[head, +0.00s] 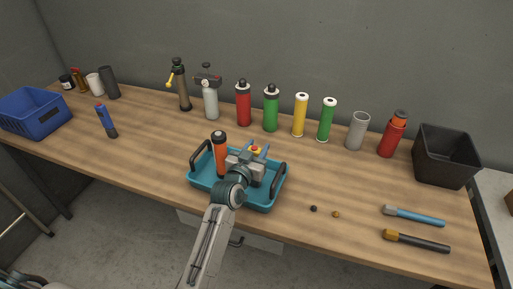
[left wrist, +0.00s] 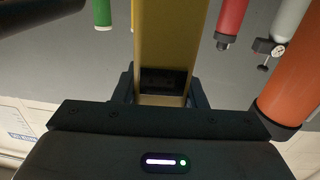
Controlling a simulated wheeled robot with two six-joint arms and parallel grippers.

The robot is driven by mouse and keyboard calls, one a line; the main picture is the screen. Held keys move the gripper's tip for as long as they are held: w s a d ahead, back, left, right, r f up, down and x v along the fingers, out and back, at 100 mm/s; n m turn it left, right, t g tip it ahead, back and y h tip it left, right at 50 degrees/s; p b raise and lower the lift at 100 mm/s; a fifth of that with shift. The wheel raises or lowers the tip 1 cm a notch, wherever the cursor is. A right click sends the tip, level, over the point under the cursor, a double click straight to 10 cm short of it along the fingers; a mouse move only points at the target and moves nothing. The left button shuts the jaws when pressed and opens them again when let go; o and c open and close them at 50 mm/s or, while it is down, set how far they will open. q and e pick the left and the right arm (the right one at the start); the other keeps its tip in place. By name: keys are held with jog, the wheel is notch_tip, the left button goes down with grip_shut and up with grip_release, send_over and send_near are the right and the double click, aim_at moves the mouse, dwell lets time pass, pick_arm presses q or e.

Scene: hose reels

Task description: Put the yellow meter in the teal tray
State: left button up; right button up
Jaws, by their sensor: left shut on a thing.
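The yellow meter (head: 257,149) is in my left gripper (head: 254,155), over the back part of the teal tray (head: 262,204). In the head view only a little yellow and a red spot show past the gripper. In the left wrist view the yellow meter (left wrist: 172,45) stands out between the fingers (left wrist: 160,88), which are shut on it. The gripper hides its lower end, so I cannot tell whether it touches the tray floor. An orange cylinder with a black cap (head: 220,155) stands in the tray's left part, beside my gripper. My right gripper is not in view.
Several bottles and cylinders, among them a red bottle (head: 243,105), line the back. A blue basket (head: 36,112) is at left, a black bin (head: 445,157) at right. Two tools, one blue-handled (head: 414,216), lie front right. The tray's dark handles (head: 278,180) stick up.

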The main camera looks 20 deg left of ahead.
pick_arm(q)
jog(key=shift+s, duration=0.15)
jog(key=shift+f, duration=0.15)
jog(key=o, duration=1.3)
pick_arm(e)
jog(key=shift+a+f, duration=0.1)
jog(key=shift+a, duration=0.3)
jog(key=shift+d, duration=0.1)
